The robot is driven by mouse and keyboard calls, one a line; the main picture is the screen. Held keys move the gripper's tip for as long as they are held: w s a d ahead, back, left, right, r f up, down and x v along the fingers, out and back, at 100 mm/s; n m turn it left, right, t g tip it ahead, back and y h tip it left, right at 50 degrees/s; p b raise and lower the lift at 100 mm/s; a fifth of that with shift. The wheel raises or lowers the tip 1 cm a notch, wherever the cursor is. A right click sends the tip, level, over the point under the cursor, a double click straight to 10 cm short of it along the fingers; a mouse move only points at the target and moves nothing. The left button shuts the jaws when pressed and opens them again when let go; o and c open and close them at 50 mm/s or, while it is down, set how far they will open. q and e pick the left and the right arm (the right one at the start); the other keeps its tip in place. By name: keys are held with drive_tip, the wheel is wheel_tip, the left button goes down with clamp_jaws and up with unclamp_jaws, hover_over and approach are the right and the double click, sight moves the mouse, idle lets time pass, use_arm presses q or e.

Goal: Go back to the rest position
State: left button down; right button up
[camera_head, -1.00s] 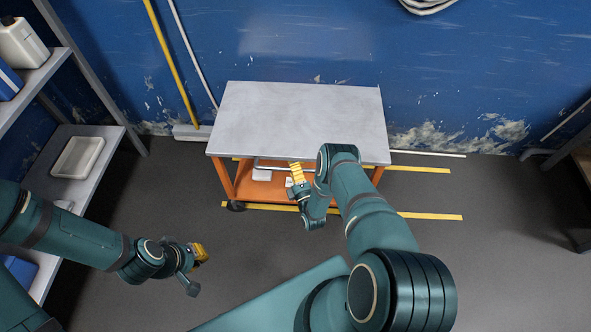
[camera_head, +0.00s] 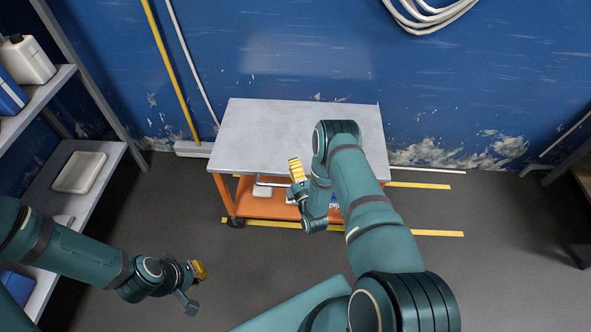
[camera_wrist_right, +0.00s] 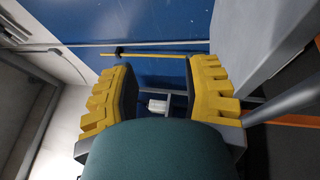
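My left gripper (camera_head: 199,270) shows yellow finger pads over the floor at the lower left of the head view. Its finger gap is not clear from this angle. My right gripper (camera_head: 297,171) is in front of the cart's near edge in the head view, its yellow pads pointing up. In the right wrist view the right gripper (camera_wrist_right: 163,92) is open, its two yellow pads apart with nothing between them. My right arm hides part of the cart's right side.
An orange cart with a bare grey top (camera_head: 265,130) stands against the blue wall (camera_head: 290,60). A shelf (camera_head: 112,160) at the left holds a white tray (camera_head: 79,172), a white canister (camera_head: 27,60) and a blue box (camera_head: 8,92). The dark floor (camera_head: 150,215) between shelf and cart is clear.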

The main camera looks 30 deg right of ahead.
drive_tip(key=shift+d+f, duration=0.1)
drive_tip(key=shift+f, duration=0.4)
drive_tip(key=shift+s, duration=0.2)
drive_tip(key=shift+w+a+m+g, duration=0.25)
drive_tip(key=shift+m+g, duration=0.35)
drive_tip(key=s+a+m+g+y, duration=0.4)
drive_tip(key=s+a+m+g, duration=0.1)
drive_tip(key=a+m+g, duration=0.45)
drive_tip(key=s+a+r+m+g+y, duration=0.1)
drive_tip(key=s+a+r+m+g, duration=0.2)
drive_tip(key=s, duration=0.5)
drive_tip(key=s+a+r+m+g+y, duration=0.1)
drive_tip(key=s+a+r+m+g, duration=0.2)
drive_tip(key=s, duration=0.6)
drive_tip(key=a+m+g, duration=0.1)
drive_tip(key=a+m, duration=0.1)
drive_tip(key=a, duration=0.1)
drive_tip(key=shift+g+y, duration=0.3)
drive_tip(key=shift+g, duration=0.05)
